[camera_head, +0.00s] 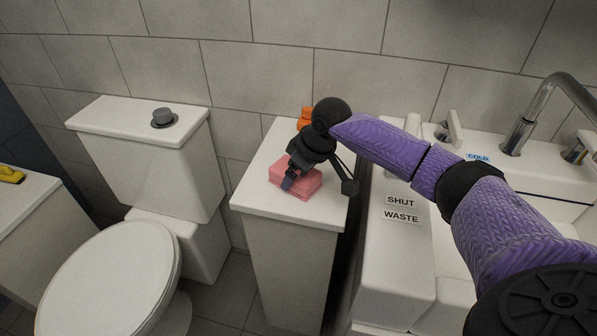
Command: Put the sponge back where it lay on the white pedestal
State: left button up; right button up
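The pink sponge (303,187) rests on top of the white pedestal (258,193), near the middle of its top. My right gripper (319,186) is over the sponge with its two fingers spread wide. One dark finger overlaps the sponge's front left side in the picture, and the other hangs to its right, near the pedestal's right edge. I cannot tell whether the left finger touches the sponge. Part of the sponge's back is hidden by the gripper. My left gripper is not in view.
An orange object (304,115) stands at the back of the pedestal, partly hidden behind my wrist. A toilet (110,275) is on the left. A white unit with a sink tap (520,130) and "SHUT" and "WASTE" labels is on the right. A yellow item (11,174) lies far left.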

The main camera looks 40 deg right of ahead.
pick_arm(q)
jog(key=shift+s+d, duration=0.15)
pick_arm(e)
jog(key=shift+r, duration=0.1)
pick_arm(q)
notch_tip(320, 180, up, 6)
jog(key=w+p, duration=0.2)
jog(key=p, duration=0.4)
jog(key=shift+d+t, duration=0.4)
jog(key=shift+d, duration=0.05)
pick_arm(e)
jog(key=v, duration=1.2)
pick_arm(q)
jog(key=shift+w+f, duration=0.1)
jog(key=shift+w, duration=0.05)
